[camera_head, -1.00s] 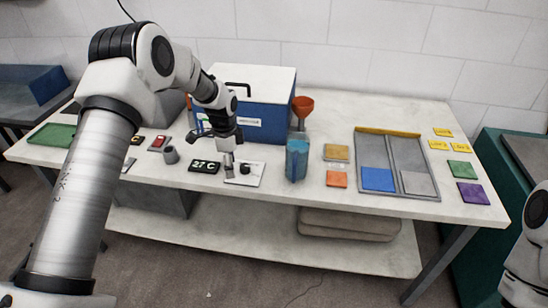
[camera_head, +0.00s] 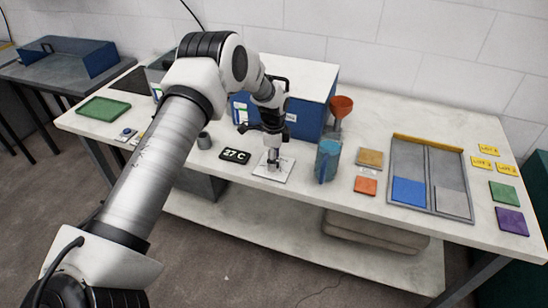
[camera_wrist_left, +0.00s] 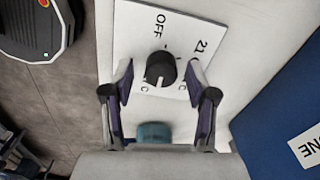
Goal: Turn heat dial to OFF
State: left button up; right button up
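The heat dial is a black knob (camera_wrist_left: 160,68) on a white plate (camera_wrist_left: 140,28) printed with "OFF" and "21" in the left wrist view. In the head view the plate (camera_head: 268,176) lies on the table and the knob is largely hidden by the gripper. My left gripper (camera_wrist_left: 161,88) is open, with its fingers on either side of the knob and no visible contact. It also shows in the head view (camera_head: 273,160), pointing down over the plate. A black display (camera_head: 235,156) reading "27 C" stands left of the plate. My right gripper is not in view.
A blue box (camera_head: 308,118) with a white lid stands close behind the left gripper. A blue-green jug (camera_head: 327,160) stands right of the plate. A grey cup (camera_head: 204,141) stands to the left. A divided tray (camera_head: 432,144) lies at the right.

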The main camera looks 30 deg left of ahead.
pick_arm(q)
grip_shut()
jog(key=shift+f, duration=0.1)
